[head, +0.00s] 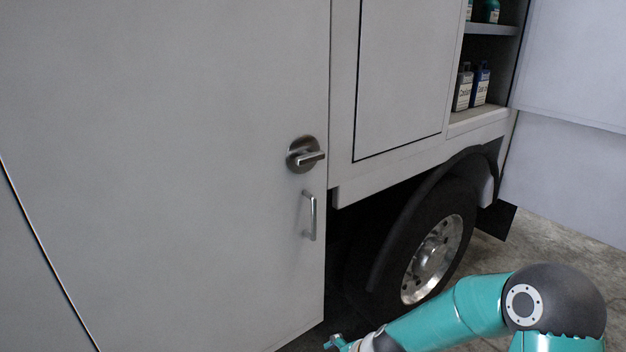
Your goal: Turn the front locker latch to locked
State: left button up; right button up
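The latch (304,155) is a round metal disc with a short lever, mounted near the right edge of a large grey locker door (170,150). Its lever lies roughly level and points to the right. A vertical metal pull handle (313,217) is fixed just below it. The door looks closed. My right arm comes in from the lower right, teal with a dark joint, and reaches left along the bottom edge. Only a small part of its end shows, low and well below the latch, so its fingers cannot be made out. My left gripper is not in view.
A truck wheel (435,258) under a dark fender stands right of the door. An open compartment at the upper right holds white and blue containers (464,88) on its shelves. A light panel (565,170) stands at the far right. The space before the door is clear.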

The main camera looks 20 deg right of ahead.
jog(key=w+d+r+m+t+y+b, duration=0.1)
jog(key=w+d+r+m+t, duration=0.15)
jog(key=w+r+m, duration=0.4)
jog(key=w+d+r+m+t+b, duration=0.1)
jog(key=w+r+t, duration=0.2)
jog(key=r, duration=0.7)
pick_arm(q)
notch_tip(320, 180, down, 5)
jog(key=b, duration=0.2)
pick_arm(e)
jog(key=m+t+y, duration=0.2)
jog(key=m+t, duration=0.5)
jog(key=m, duration=0.1)
send_near(313, 157)
jog(key=shift+g, duration=0.25)
jog(key=p+x, duration=0.2)
jog(key=x, duration=0.1)
jog(key=p+x, duration=0.1)
jog(key=x, duration=0.2)
jog(key=p+x, duration=0.2)
jog(key=x, duration=0.2)
jog(key=shift+r+p, duration=0.25)
jog(key=shift+p, duration=0.1)
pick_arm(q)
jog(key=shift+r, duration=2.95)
pick_arm(e)
jog(key=shift+w+a+f, duration=0.15)
jog(key=shift+w, duration=0.4)
jog(key=shift+c, duration=0.3)
